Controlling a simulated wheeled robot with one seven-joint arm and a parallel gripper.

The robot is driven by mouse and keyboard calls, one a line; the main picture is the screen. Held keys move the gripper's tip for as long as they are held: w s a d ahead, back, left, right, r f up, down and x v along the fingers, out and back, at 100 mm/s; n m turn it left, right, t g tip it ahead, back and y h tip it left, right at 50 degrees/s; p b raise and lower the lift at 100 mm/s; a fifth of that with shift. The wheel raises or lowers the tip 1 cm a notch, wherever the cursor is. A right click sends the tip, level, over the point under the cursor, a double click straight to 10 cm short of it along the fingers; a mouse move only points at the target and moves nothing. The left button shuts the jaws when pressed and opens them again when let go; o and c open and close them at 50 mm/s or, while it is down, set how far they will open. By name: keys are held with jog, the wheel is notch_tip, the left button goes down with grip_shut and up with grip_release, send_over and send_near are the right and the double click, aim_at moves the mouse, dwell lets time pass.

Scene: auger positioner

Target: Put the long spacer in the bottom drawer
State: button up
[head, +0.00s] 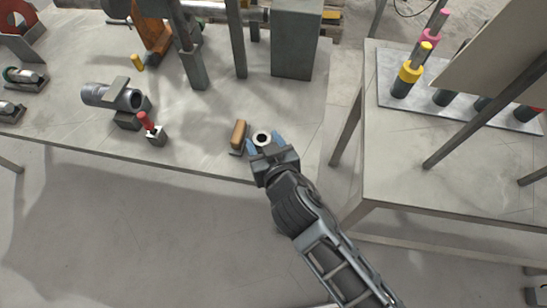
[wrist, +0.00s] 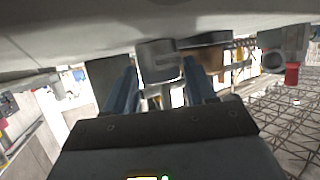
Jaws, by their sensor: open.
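A pale metal cylinder with a dark hole in its top (head: 261,137), likely the long spacer, stands at the front edge area of the grey workbench. My gripper (head: 265,143) is open, with its blue fingers on either side of the cylinder. In the wrist view the silvery cylinder (wrist: 158,62) shows between the far ends of the two blue fingers (wrist: 160,88). I cannot tell whether the fingers touch it. No drawer can be made out in either view.
A brown block (head: 239,132) stands close left of the cylinder. A red-handled clamp (head: 147,122) and a grey cylindrical part (head: 100,94) lie further left on the workbench (head: 205,155). A second table (head: 455,190) with colour-topped tools (head: 408,75) stands right, across a gap.

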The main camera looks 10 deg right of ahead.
jog(key=b+v, duration=0.1)
jog(key=v, duration=1)
jog(key=s+d+r, duration=0.2)
jog(key=s+d, duration=0.4)
jog(key=s, duration=0.4)
jog(key=s+d+r+m, duration=0.1)
jog(key=s+d+r, duration=0.2)
jog(key=s+d, duration=0.4)
jog(key=s, duration=0.3)
jog(key=shift+d+t+h, duration=0.15)
jog(key=shift+t+h, duration=0.15)
jog(key=shift+o, duration=0.3)
jog(key=s+d+r+m+h, duration=0.1)
jog(key=s+d+r, duration=0.1)
jog(key=s+r, duration=0.3)
jog(key=shift+d+r+t+h, duration=0.35)
jog(key=shift+d+t+h, duration=0.05)
jog(key=shift+o, duration=1)
jog(key=shift+s+r, duration=0.2)
jog(key=shift+s, duration=0.05)
